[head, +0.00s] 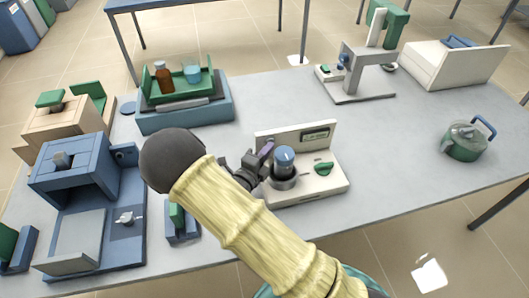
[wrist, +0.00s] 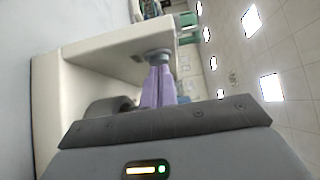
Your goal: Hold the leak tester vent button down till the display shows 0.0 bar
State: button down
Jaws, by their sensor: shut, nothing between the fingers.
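The leak tester (head: 326,184) is a white unit with an upright back panel, standing on the grey table. Its small display (head: 315,136) is at the panel's top right; the reading is too small to make out. A blue-capped cylinder (head: 284,160) sits in a grey cup at its front left, and a green control (head: 323,168) is to the right. My gripper (head: 266,149) is shut and empty at the tester's left side. In the wrist view its purple fingers (wrist: 158,86) point at a grey-teal round piece (wrist: 158,56) on the white body. Contact and whether this is the vent button are unclear.
Blue furnace-like unit (head: 75,175) and a beige one (head: 62,124) stand at left. A blue tray (head: 187,117) with bottle and beaker is behind. A stand (head: 365,98) and a green kettle (head: 465,142) are at right. Table between tester and kettle is clear.

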jog(key=shift+w+a+f+b, duration=0.2)
jog(key=shift+w+b, duration=0.3)
jog(key=shift+b, duration=0.25)
jog(key=shift+w+a+r, duration=0.1)
jog(key=shift+w+r, duration=0.25)
jog(key=shift+r, duration=0.2)
